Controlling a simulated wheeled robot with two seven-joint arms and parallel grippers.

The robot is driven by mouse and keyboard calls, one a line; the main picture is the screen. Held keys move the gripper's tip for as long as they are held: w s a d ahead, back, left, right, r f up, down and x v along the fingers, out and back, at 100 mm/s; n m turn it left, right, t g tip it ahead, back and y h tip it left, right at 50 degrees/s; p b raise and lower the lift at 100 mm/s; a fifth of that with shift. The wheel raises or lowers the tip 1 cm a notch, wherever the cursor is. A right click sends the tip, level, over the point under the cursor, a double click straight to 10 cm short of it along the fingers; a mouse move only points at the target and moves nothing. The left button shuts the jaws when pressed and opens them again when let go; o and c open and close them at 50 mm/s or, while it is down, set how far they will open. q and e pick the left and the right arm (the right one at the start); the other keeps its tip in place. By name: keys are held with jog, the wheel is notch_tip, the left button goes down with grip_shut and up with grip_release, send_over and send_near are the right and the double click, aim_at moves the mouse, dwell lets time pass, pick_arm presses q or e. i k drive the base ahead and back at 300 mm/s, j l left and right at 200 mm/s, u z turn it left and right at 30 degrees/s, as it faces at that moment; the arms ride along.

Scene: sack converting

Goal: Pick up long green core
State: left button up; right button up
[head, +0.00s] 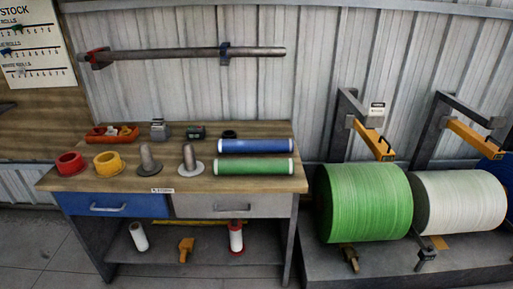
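The long green core (253,167) lies on its side on the right part of the wooden workbench top (140,180), near its front edge. It is a green cylinder with pale ends, lying left to right. A similar long blue core (255,146) lies parallel just behind it. Neither of my grippers shows in the head view.
A red tray (111,133) sits behind. Large green (365,203) and white rolls (460,201) stand right of the bench. A bar (180,53) hangs on the wall above.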

aim_at(259, 166)
jog(key=i+l+u, duration=0.2)
jog(key=i, duration=0.3)
jog(key=i+l+u, duration=0.2)
jog(key=i, duration=0.3)
